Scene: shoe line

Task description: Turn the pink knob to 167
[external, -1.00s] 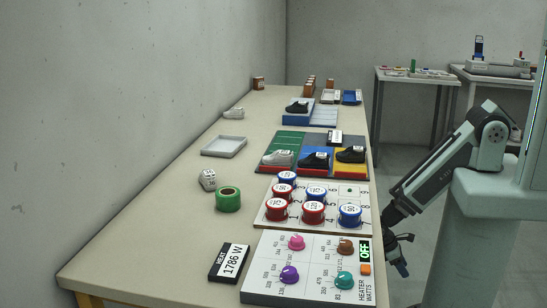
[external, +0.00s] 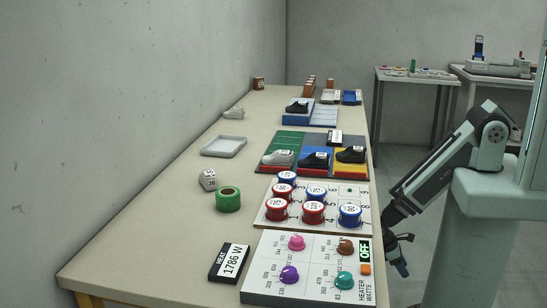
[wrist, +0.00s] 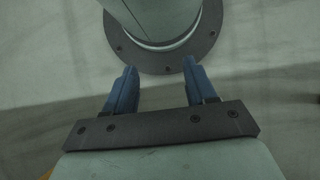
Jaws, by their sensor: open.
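The pink knob (external: 296,243) sits at the far left of a white heater panel (external: 262,287) at the table's near end. Small numbers ring it, too small to read surely, and I cannot tell which one it points to. My gripper (external: 406,252) hangs low beside the table's right edge, to the right of the panel and well apart from the knob. In the wrist view my gripper (wrist: 160,85) shows two blue fingers spread apart with nothing between them. The knob is not in the wrist view.
The panel also bears a brown knob (external: 345,246), a purple knob (external: 289,275), a teal knob (external: 344,280) and an orange switch (external: 365,269) by an OFF display. Red and blue round pieces stand on a numbered board (external: 330,220) behind.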

